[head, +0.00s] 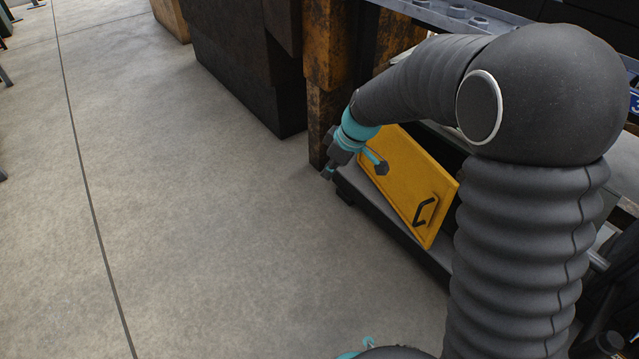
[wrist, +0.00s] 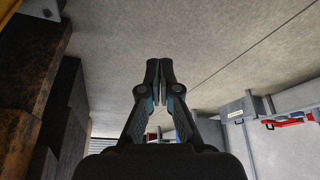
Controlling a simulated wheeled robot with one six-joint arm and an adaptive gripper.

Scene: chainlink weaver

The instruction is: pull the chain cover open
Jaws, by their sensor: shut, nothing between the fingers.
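The chain cover (head: 402,182) is a flat yellow panel low on the machine's side in the head view, above a grey ledge. It sits at a slant, and my arm hides its upper part. Its black bar handle (head: 424,211) is near the lower right end of the panel. My gripper (head: 328,170) is beyond the far left end of the cover, apart from the handle, pointing down towards the floor. In the wrist view my gripper (wrist: 159,68) has its fingertips together with nothing between them. The handle does not show in the wrist view.
A worn yellow-brown post (head: 328,80) stands close behind my gripper, with a dark cabinet (head: 245,65) to its left. Open concrete floor (head: 200,220) lies left of the machine. The wrist view shows grey cabinets (wrist: 240,108) at the lower right.

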